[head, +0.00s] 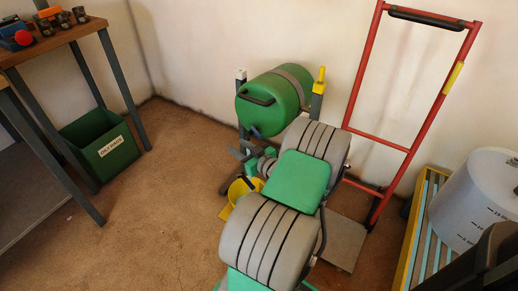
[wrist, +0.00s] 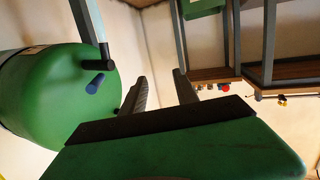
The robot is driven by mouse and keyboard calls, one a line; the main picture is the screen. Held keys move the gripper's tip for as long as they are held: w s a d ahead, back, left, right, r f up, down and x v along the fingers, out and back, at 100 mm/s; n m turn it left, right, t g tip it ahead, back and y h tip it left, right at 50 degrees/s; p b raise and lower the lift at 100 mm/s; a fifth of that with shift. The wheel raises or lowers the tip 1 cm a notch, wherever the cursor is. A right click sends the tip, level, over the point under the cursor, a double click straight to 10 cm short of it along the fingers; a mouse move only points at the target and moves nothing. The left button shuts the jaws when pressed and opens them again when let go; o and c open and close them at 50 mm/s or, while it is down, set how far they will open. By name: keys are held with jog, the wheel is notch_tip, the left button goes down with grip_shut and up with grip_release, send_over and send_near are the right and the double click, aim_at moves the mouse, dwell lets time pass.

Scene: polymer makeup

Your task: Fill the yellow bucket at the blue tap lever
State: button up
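The green barrel (head: 272,103) lies on its side on a stand by the back wall, and it fills the left of the wrist view (wrist: 60,100). A small blue lever (head: 257,132) is on its round front face; in the wrist view the lever (wrist: 95,83) is left of my fingers, apart from them. The yellow bucket (head: 238,192) stands low below the barrel, partly hidden behind my arm; I do not see it in the wrist view. My gripper (wrist: 160,76) is open with an empty gap between its dark fingers. In the head view it is near the barrel's front.
A red hand truck (head: 397,148) stands right of the barrel. A white drum (head: 477,205) rests on a yellow-edged pallet (head: 406,262) at the right. A wooden table (head: 60,38) and a green bin (head: 104,152) are at the left. The floor between bin and barrel is clear.

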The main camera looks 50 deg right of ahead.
aim_at(259, 134)
jog(key=s+d+f+m+h, duration=0.25)
jog(key=s+d+h, duration=0.25)
jog(key=s+d, duration=0.25)
jog(key=shift+m, duration=0.25)
jog(key=x, duration=0.4)
jog(key=r+b+x, duration=0.1)
jog(key=x, duration=0.1)
jog(key=shift+w+a, duration=0.25)
jog(key=shift+a, duration=0.05)
jog(key=shift+w+d+r, duration=0.15)
jog(key=shift+w+d, duration=0.05)
jog(key=shift+w, duration=0.2)
grip_shut()
